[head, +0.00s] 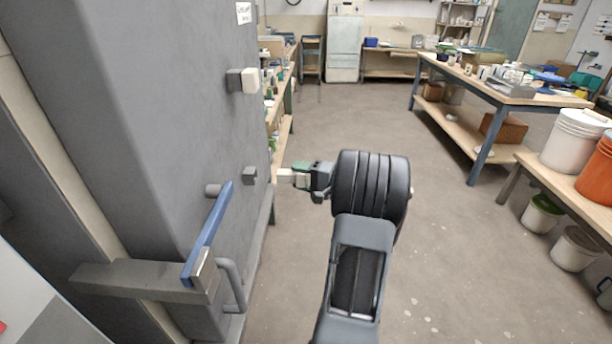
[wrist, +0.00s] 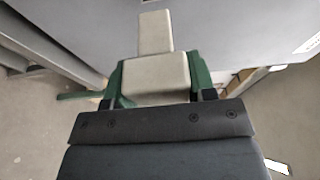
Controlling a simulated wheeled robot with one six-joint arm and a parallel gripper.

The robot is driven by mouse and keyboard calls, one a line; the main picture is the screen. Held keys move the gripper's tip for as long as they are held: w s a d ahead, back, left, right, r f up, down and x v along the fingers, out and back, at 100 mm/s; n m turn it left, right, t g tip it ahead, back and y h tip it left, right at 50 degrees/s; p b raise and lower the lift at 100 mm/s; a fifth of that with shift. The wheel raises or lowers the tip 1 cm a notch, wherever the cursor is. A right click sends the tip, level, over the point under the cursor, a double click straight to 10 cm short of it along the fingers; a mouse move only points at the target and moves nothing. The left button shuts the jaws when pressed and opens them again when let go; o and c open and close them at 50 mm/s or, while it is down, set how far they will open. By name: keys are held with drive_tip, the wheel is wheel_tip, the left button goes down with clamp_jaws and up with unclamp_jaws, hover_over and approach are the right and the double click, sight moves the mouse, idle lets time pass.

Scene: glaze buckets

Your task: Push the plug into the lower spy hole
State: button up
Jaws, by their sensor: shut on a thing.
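The plug is a pale cream block with a narrower end; in the head view the plug (head: 285,176) points left at the kiln, and in the wrist view the plug (wrist: 155,78) points up toward a grey face. My gripper (head: 301,177) is shut on its wide part, with a green finger on each side in the wrist view (wrist: 157,85). A gap shows between plug tip and block.
Above, another cream plug (head: 250,80) sits at a grey block on the kiln. A blue lever (head: 208,232) and a grey handle (head: 234,285) stick out below the lower block. A workbench (head: 500,92) and buckets (head: 572,140) stand at right. The floor between is clear.

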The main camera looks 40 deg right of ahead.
sight(282, 175)
drive_tip(key=w+a, duration=0.3)
drive_tip(key=shift+a+p, duration=0.1)
drive_tip(key=shift+p, duration=0.3)
drive_tip(key=shift+w+a+b, duration=0.15)
drive_tip(key=shift+a+b, duration=0.05)
drive_tip(key=shift+b, duration=0.55)
drive_tip(key=shift+w+a, duration=0.1)
drive_tip(key=shift+w, duration=0.05)
idle(0.6)
drive_tip(key=shift+w+a+b, duration=0.45)
drive_tip(key=shift+w+a, duration=0.1)
drive_tip(key=shift+a, duration=0.05)
drive_tip(key=shift+w+a, duration=0.2)
drive_tip(key=shift+a, duration=0.05)
idle(0.4)
drive_tip(key=shift+w+a+b, duration=0.45)
drive_tip(key=shift+w+a, duration=0.15)
idle(0.4)
drive_tip(key=shift+w+a+b, duration=0.3)
drive_tip(key=shift+a+b, duration=0.05)
drive_tip(key=shift+b, duration=0.1)
